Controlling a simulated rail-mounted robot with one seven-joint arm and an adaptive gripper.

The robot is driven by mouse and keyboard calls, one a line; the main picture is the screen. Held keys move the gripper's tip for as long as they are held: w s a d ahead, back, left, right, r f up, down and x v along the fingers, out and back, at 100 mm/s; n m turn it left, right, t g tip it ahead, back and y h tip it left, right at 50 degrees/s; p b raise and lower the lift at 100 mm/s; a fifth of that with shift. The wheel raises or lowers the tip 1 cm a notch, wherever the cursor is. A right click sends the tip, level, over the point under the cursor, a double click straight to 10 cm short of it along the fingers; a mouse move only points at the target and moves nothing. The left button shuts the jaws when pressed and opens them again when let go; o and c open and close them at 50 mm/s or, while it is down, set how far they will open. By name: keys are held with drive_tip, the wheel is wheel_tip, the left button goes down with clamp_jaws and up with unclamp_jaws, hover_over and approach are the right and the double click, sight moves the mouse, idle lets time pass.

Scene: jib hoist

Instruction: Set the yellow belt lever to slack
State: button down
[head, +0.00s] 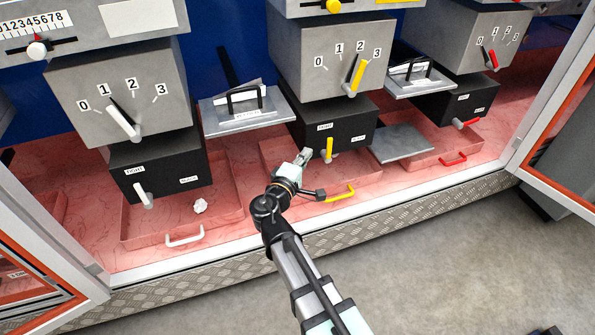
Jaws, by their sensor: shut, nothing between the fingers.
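The yellow belt lever (330,149) is on the front of the black box (357,128) in the middle station. It stands nearly upright, below a white label reading TIGHT (325,127). My gripper (307,154) is shut and empty. In the picture it is just left of the yellow lever, at about the same height, with a small gap between them. Whether it is at the same depth as the lever is hard to tell.
Above is a grey box with a yellow dial pointer (356,76). A red tray with a yellow handle (341,194) lies below. Similar stations have a white lever (143,195) at left and a red lever (466,123) at right. A grey plate (402,143) lies right of the black box.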

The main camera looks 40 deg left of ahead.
sight(327, 147)
drive_tip(key=w, duration=0.1)
drive_tip(key=w+d+b, duration=0.1)
drive_tip(key=w, duration=0.2)
drive_tip(key=shift+w+d+b, duration=0.25)
drive_tip(key=shift+w+b, duration=0.05)
